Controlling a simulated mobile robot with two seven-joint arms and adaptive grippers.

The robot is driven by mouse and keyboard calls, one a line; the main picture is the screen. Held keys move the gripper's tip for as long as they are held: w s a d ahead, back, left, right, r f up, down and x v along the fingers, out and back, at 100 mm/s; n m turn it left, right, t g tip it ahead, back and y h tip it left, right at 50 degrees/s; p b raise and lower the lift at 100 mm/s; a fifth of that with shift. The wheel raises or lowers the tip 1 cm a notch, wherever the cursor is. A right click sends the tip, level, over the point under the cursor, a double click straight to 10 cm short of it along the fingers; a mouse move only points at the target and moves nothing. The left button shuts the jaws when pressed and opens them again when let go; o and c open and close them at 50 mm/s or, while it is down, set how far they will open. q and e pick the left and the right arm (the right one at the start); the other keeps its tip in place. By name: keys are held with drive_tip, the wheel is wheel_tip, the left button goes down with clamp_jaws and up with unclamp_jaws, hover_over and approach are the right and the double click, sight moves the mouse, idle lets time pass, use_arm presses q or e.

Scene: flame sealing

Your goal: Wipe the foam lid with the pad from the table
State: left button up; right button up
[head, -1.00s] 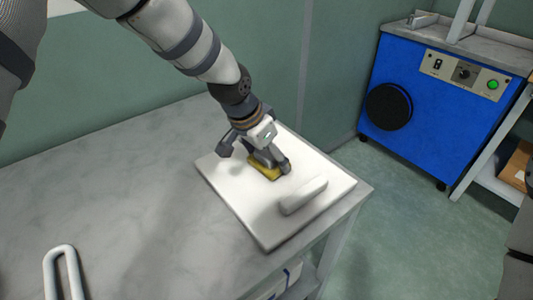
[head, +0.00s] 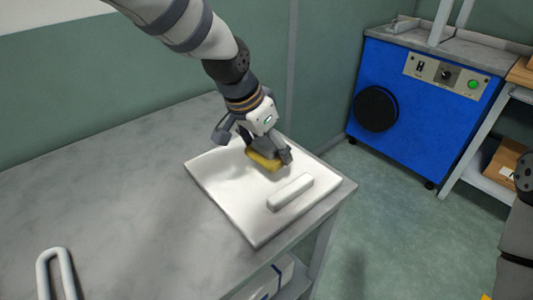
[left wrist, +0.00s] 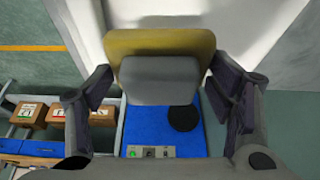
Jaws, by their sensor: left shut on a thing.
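The foam lid (head: 225,190) is a white square slab lying flat on the table, with a raised white bar handle (head: 290,192). The yellow pad (head: 264,160) is over the lid's far part, behind the handle. It looks slightly tilted, and I cannot tell if it touches the lid all along. My left gripper (head: 266,149) is shut on the pad from above. In the left wrist view the pad (left wrist: 160,42) shows its yellow edge and a grey part (left wrist: 160,82) between the fingers. My right gripper is not in view.
The grey table (head: 110,195) is clear left of the lid, except for a white looped bar (head: 57,262) at the front left. The lid sits near the table's right edge. A blue machine (head: 425,115) and a shelf with a cardboard box (head: 502,165) stand beyond.

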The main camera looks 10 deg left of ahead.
use_arm(q)
drive_tip(key=shift+r, duration=1.3)
